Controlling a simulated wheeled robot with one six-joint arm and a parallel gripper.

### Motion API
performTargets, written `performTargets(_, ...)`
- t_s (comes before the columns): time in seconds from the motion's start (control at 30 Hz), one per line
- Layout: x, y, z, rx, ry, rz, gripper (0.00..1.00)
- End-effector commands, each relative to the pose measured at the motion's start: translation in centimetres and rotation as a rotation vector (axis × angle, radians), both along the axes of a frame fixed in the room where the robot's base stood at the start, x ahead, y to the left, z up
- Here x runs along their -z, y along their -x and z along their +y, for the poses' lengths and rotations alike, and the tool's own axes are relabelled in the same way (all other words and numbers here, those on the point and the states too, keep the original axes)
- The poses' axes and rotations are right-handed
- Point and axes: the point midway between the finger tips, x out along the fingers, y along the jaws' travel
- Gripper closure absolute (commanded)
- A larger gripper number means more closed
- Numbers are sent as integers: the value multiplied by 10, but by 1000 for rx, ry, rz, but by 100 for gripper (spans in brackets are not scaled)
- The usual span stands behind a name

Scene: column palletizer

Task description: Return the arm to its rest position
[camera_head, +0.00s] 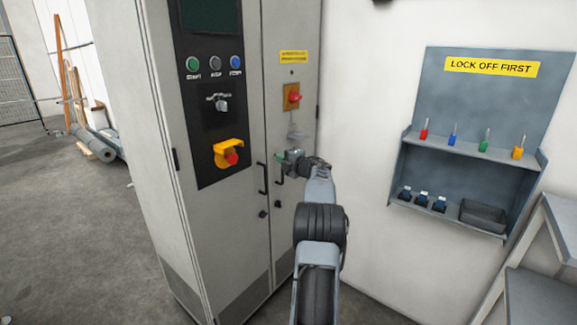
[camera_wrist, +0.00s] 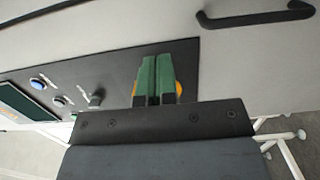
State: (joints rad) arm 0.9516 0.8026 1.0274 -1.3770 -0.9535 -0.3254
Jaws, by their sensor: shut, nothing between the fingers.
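My gripper (camera_head: 281,157) is at the end of my arm, in front of the grey control cabinet (camera_head: 222,225), near its black door handles. In the wrist view my gripper's green fingers (camera_wrist: 157,75) are together with nothing between them. They point toward the cabinet's black control panel (camera_wrist: 60,70), and an orange part (camera_wrist: 178,88) shows partly behind them. The arm reaches forward from the bottom middle of the head view. I cannot tell from the head view how close the fingers are to the cabinet door.
The cabinet has a yellow-and-red emergency stop (camera_head: 231,155), a red rotary switch (camera_head: 294,96) and door handles (camera_head: 262,178). To the right, a wall shelf (camera_head: 470,150) holds coloured padlocks or tags. A grey rack (camera_head: 545,235) stands at lower right. Floor at left is open.

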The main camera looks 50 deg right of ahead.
Motion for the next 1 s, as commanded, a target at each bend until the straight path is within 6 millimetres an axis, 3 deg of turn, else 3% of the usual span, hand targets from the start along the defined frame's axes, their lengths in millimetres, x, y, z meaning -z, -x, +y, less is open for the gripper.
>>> performTargets(0.23,1,26,-2,1,-1,1,100)
performTargets(0.63,3,32,-10,41,-24,11,100)
performTargets(0.73,13,35,-33,176,-104,20,100)
performTargets(0.87,62,63,-68,497,-369,62,100)
performTargets(0.93,74,78,-62,680,-537,88,100)
performTargets(1.0,84,90,-35,841,-707,131,100)
